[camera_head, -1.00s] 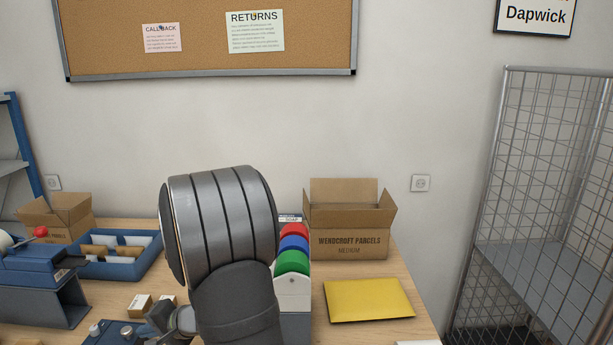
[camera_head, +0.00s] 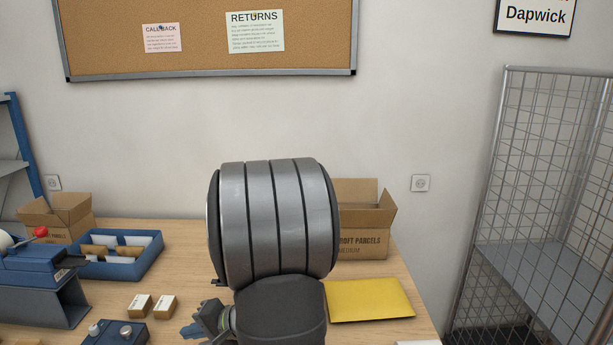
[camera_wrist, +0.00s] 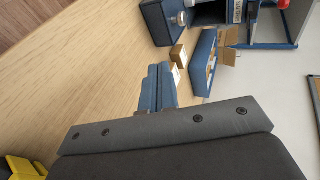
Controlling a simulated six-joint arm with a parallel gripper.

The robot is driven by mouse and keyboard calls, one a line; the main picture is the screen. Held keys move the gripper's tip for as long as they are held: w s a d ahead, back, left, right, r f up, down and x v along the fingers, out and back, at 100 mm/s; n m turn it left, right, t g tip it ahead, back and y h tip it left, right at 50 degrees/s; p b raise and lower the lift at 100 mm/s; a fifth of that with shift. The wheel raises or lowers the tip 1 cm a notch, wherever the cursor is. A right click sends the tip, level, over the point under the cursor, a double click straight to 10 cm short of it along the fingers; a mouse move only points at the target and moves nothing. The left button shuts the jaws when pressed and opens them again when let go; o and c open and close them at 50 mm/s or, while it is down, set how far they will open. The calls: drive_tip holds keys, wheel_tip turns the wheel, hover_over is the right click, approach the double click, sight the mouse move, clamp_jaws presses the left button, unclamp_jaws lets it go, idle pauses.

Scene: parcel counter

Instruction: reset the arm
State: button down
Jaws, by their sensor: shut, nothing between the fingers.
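My gripper (camera_head: 188,331) shows low in the head view, left of my large grey arm joint. In the wrist view its two blue fingers (camera_wrist: 158,88) lie together with nothing between them, above the wooden counter (camera_wrist: 85,75). Two small cartons (camera_head: 152,306) lie on the counter behind the gripper in the head view. A dark blue box with knobs (camera_head: 115,333) stands to its left.
A blue tray (camera_head: 152,257) with dividers and a blue device with a red knob (camera_head: 40,233) are at left. An open parcel box (camera_head: 370,245) and a yellow envelope (camera_head: 370,300) are at right. A wire cage (camera_head: 540,200) stands beyond the counter's right edge.

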drive_tip(key=v, duration=0.7)
drive_tip(key=shift+s+a+r+n+g+h, duration=0.1)
drive_tip(key=shift+a+r+n+g, duration=0.25)
drive_tip(key=shift+a+n, duration=0.3)
drive_tip(key=shift+s+a+r+n+g+h, duration=0.1)
drive_tip(key=shift+a+r+n+g, duration=0.3)
drive_tip(key=shift+a+n, duration=0.25)
drive_tip(key=shift+a+r+n+g+h, duration=0.1)
drive_tip(key=shift+a+r+n+g, duration=0.2)
drive_tip(key=shift+a+n, duration=0.3)
drive_tip(key=shift+a, duration=0.1)
